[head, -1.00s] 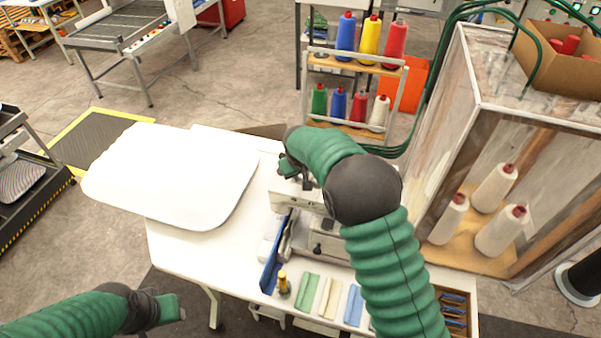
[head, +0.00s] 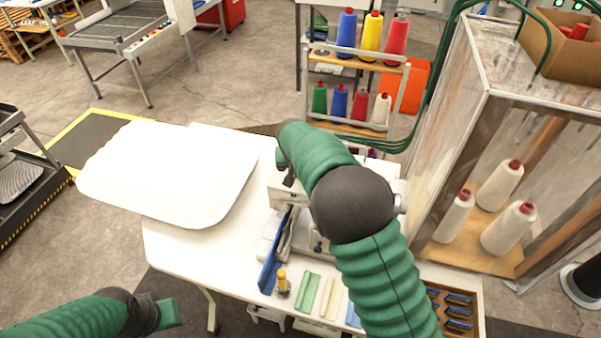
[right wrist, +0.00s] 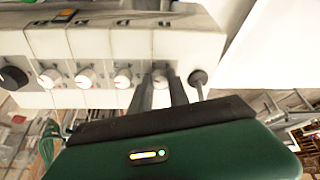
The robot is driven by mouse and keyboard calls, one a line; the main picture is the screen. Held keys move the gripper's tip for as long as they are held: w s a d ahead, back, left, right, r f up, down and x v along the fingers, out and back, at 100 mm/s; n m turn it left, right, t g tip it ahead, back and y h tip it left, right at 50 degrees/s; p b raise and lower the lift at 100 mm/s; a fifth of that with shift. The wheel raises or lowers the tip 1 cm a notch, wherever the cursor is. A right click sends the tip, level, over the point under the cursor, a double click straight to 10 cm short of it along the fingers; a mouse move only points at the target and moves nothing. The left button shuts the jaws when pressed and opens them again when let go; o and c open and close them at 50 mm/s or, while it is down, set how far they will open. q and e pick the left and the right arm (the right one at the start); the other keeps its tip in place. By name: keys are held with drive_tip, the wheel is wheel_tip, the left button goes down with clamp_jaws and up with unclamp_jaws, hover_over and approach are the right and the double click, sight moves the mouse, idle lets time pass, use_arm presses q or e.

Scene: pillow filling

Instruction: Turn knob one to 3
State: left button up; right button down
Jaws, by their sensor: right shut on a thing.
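A white sewing-machine panel (right wrist: 110,42) carries a row of several knobs in the right wrist view. The scale numbers are too small to read. In the head view my right arm hides most of the sewing machine (head: 288,196) and the knobs. My left gripper (head: 170,312) is at the lower left, away from the table; its fingers are unclear.
A white pillow (head: 165,175) lies on the left of the white table (head: 185,245). A blue strip (head: 270,265), a small yellow-topped bottle (head: 282,280) and folded cloths (head: 307,291) are at the front. A thread rack (head: 350,95) and a glass-sided cabinet (head: 480,100) stand behind and right.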

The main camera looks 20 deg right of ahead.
drive_tip(key=m+b, duration=0.1)
drive_tip(key=m, duration=0.2)
drive_tip(key=shift+a+f+m, duration=0.1)
drive_tip(key=shift+f+m, duration=0.05)
drive_tip(key=shift+m, duration=0.15)
drive_tip(key=shift+m+h+b, duration=0.4)
drive_tip(key=shift+m+b, duration=0.15)
drive_tip(key=shift+m, duration=0.95)
drive_tip(key=c, duration=1.3)
unclamp_jaws()
drive_tip(key=shift+a, duration=0.1)
drive_tip(key=shift+o, duration=0.2)
drive_tip(key=b+v, duration=0.4)
drive_tip(key=v, duration=1.3)
drive_tip(key=shift+w+a, duration=0.15)
drive_tip(key=shift+w, duration=0.2)
